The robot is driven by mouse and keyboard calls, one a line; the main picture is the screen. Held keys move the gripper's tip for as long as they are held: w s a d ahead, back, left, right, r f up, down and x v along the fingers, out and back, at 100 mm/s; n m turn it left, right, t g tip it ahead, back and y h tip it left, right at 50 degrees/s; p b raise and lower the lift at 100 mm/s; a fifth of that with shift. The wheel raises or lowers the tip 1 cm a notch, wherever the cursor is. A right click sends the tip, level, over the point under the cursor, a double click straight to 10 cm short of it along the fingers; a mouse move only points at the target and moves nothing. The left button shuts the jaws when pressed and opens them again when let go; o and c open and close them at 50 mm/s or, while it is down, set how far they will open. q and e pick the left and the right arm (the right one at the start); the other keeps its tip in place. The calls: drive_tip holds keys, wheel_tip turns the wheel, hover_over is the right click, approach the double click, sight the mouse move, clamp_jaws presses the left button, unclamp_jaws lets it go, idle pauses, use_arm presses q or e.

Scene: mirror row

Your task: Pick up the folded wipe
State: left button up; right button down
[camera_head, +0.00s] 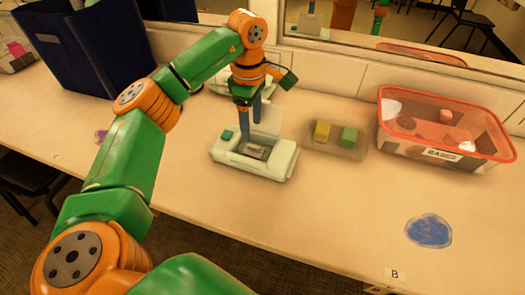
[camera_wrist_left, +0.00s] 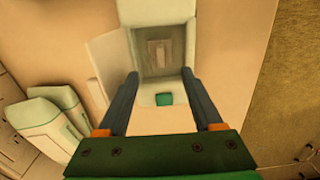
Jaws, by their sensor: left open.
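A white box (camera_head: 278,166) stands on the counter with its lid raised. It also shows in the wrist view (camera_wrist_left: 188,35), with the pale lid (camera_wrist_left: 108,62) swung to the left and a teal tab (camera_wrist_left: 163,99) near the edge. A small pale folded piece, apparently the folded wipe (camera_wrist_left: 158,52), lies inside on the grey floor of the box; it also shows in the head view (camera_head: 256,151). My left gripper (camera_head: 250,130) points down over the box. Its fingers (camera_wrist_left: 160,73) are apart with nothing between them. My right gripper is out of view.
A tray (camera_head: 320,148) with yellow and green blocks stands right of the box. Beyond it is a translucent red bin (camera_head: 480,160) with items inside. A blue patch (camera_head: 428,231) lies on clear counter at right. A dark blue bag (camera_head: 85,45) stands back left; a mirror runs along the back.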

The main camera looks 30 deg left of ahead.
sight(254, 145)
use_arm(q)
drive_tip(key=f, duration=0.3)
drive_tip(key=f+p, duration=0.1)
drive_tip(key=f, duration=0.3)
drive_tip(key=shift+s+d+f, duration=0.1)
drive_tip(key=shift+d+f, duration=0.1)
clamp_jaws()
drive_tip(key=shift+r, duration=0.35)
wheel_tip(254, 145, up, 3)
drive_tip(key=shift+f+b, duration=0.1)
drive_tip(key=shift+b, duration=0.35)
drive_tip(key=s+r, duration=0.2)
drive_tip(key=s+d+r, duration=0.1)
drive_tip(key=r, duration=0.1)
drive_tip(key=shift+s+r, duration=0.4)
drive_tip(key=s+d+r+p, duration=0.1)
drive_tip(key=s+r, duration=0.3)
drive_tip(key=s, duration=0.5)
drive_tip(key=shift+s+d+r, duration=0.35)
drive_tip(key=shift+d+r, duration=0.05)
drive_tip(key=shift+d, duration=0.25)
